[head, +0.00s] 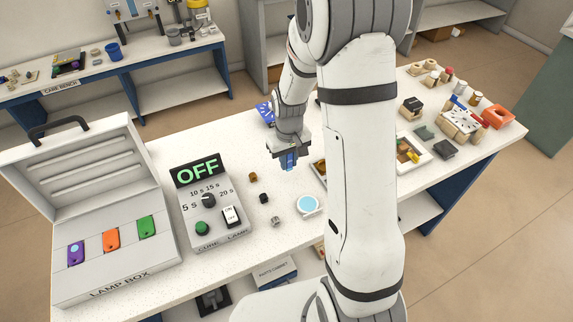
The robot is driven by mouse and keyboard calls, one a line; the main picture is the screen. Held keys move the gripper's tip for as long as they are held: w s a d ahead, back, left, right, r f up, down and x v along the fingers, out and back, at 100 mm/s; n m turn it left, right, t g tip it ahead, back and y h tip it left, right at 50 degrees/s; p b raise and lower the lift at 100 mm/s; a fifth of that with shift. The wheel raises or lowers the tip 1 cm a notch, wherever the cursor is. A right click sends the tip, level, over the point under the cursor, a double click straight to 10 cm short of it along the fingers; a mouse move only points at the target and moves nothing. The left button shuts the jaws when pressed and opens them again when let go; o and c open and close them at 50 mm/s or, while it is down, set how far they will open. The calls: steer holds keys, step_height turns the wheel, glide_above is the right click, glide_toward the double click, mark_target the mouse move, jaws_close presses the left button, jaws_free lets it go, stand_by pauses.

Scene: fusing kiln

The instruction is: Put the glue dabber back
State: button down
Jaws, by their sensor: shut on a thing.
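My gripper (289,162) hangs over the white bench, left of my upper arm and behind the small dark pieces. It is shut on a small blue thing (290,160), mostly hidden by the fingers. This may be the glue dabber, but its shape is too small to tell for sure.
A lamp control box (211,205) reading OFF stands left of the gripper. An open lamp box (117,262) with purple, orange and green pieces is further left. Trays and several small items fill the right end, partly behind my arm.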

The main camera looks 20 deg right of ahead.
mark_target(288, 167)
steer(key=shift+f, duration=1.4)
steer(key=shift+f, duration=0.25)
steer(key=c, duration=1.3)
jaws_free()
steer(key=shift+r, duration=0.1)
step_height(288, 167, up, 12)
steer(key=shift+f+b, duration=0.1)
steer(key=shift+b, duration=0.55)
steer(key=s+r+m+t, duration=0.1)
steer(key=s+r, duration=0.5)
steer(key=s, duration=0.3)
steer(key=s+r+m+t, duration=0.1)
steer(key=s+r, duration=0.4)
steer(key=s, duration=0.5)
steer(key=shift+s+a+r+t, duration=0.2)
steer(key=shift+s+r+t, duration=0.15)
steer(key=shift+t, duration=0.45)
